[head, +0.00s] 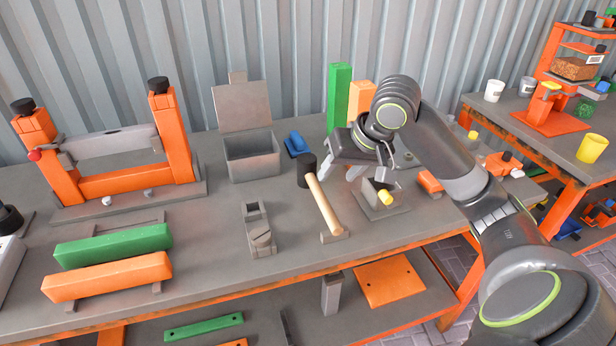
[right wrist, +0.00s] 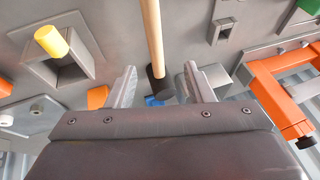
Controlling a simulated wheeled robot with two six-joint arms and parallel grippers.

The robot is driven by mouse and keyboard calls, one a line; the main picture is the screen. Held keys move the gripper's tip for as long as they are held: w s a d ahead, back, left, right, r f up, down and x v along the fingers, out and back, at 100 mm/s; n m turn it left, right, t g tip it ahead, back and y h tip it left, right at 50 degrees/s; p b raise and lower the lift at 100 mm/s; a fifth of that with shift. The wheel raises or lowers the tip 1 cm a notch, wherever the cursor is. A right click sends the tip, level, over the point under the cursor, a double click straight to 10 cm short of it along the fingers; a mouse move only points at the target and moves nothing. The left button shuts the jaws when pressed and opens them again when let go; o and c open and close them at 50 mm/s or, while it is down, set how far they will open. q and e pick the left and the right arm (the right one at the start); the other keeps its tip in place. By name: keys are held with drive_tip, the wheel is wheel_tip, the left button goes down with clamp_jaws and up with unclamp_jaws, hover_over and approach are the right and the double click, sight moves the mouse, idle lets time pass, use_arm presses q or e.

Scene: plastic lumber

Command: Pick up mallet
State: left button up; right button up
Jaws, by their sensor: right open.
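The mallet has a pale wooden handle (head: 323,204) and a black head (head: 306,171). It lies on the grey workbench (head: 210,262), its handle running toward the front edge, where a small grey block (head: 335,236) sits at its end. My right gripper (head: 341,172) is open and empty, just right of the mallet head and pointing down. In the right wrist view, my right gripper (right wrist: 158,82) has its fingers either side of the black head (right wrist: 158,86), with the handle (right wrist: 152,32) running up; the gap in depth is hard to tell. My left gripper is out of view.
A grey box (head: 252,160) with a raised lid stands behind left. A blue item (head: 296,145) lies behind the mallet. A grey holder with a yellow peg (head: 385,197) is right of the handle, a grey clamp-like block (head: 259,232) left. A green post (head: 339,95) stands behind my gripper.

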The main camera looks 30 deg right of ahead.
sight(323, 195)
drive_tip(key=x, duration=0.4)
drive_tip(key=shift+a+f+b, duration=0.1)
drive_tip(key=shift+f+b, duration=0.2)
drive_tip(key=shift+b, duration=0.05)
drive_tip(key=x, duration=0.4)
drive_tip(key=d+b+x, duration=0.1)
drive_tip(key=x, duration=0.1)
drive_tip(key=shift+w+f, duration=0.15)
drive_tip(key=shift+w, duration=0.05)
drive_tip(key=shift+c, duration=1.9)
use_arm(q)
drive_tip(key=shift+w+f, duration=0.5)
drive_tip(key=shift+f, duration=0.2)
use_arm(e)
clamp_jaws()
